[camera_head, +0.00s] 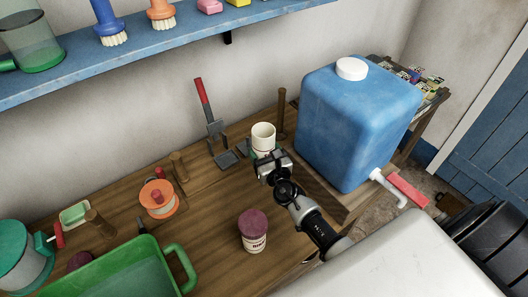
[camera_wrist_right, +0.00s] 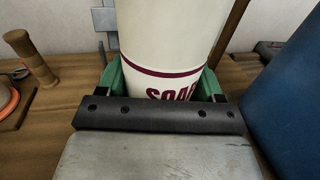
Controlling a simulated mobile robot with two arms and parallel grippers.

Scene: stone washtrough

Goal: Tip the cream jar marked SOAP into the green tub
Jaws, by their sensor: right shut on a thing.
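The cream jar (camera_head: 263,131) stands upright at the back of the bench in the head view, its open top showing. In the right wrist view the jar (camera_wrist_right: 165,50) fills the middle, with a dark red band and partly covered lettering that reads SOA. My right gripper (camera_head: 262,152) is shut on it, with green fingers on both sides in the wrist view (camera_wrist_right: 163,82). I cannot tell whether its base touches the bench. The green tub (camera_head: 115,272) is at the lower left of the head view, cut off by the frame. My left gripper is not in view.
A purple-lidded jar (camera_head: 253,228) stands between my right arm and the tub. An orange round container (camera_head: 158,199) is behind the tub. A blue water container (camera_head: 355,125) with a tap stands right of the cream jar. A blue shelf (camera_head: 150,50) overhangs the back.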

